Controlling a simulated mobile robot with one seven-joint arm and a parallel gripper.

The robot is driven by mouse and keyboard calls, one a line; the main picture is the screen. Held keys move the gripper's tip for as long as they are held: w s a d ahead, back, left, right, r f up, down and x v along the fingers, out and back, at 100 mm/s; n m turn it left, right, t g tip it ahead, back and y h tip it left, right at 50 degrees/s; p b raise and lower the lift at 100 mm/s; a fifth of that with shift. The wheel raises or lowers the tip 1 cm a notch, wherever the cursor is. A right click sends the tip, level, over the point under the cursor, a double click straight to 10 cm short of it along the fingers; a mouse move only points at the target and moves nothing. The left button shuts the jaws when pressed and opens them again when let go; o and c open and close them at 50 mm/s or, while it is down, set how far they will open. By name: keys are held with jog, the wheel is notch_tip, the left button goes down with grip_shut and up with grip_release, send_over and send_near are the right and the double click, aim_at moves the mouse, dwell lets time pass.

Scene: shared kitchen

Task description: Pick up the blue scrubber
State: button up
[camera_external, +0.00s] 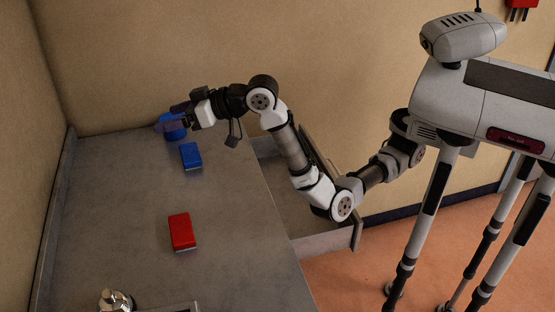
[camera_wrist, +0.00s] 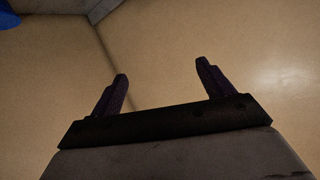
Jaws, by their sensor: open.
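A rounded blue item (camera_external: 174,131), possibly the scrubber, sits on the grey counter near the back wall. A blue block (camera_external: 190,155) lies just in front of it and to the right; I cannot tell for sure which of the two is the scrubber. My gripper (camera_external: 172,115) is open, over or right beside the rounded item and partly covering it. In the wrist view my gripper (camera_wrist: 163,77) has its two dark fingers apart with nothing between them. A blue patch (camera_wrist: 8,18) shows at that view's top left corner, cut off by the edge.
A red block (camera_external: 182,231) lies on the grey counter (camera_external: 110,210), and a shiny metal item (camera_external: 115,300) stands at its front edge. Walls (camera_external: 160,60) bound the counter at the back and left. An open drawer (camera_external: 325,240) juts out at the right.

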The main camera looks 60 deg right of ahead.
jog(key=w+d+f+m+g+h+p, duration=0.45)
jog(key=w+d+f+m+h, duration=0.2)
jog(key=w+d+f, duration=0.35)
jog(key=m+g+h+p, duration=0.2)
jog(key=m+g, duration=0.3)
send_near(190, 153)
jog(key=shift+p+x, duration=0.3)
jog(key=shift+x, duration=0.95)
jog(key=shift+h, duration=0.25)
jog(key=shift+p+x, duration=1)
jog(key=shift+x, duration=2.1)
jog(key=shift+w+f, duration=0.1)
jog(key=shift+f, duration=0.1)
jog(key=c, duration=1.1)
jog(key=shift+a+r, duration=0.1)
jog(key=shift+r, duration=0.1)
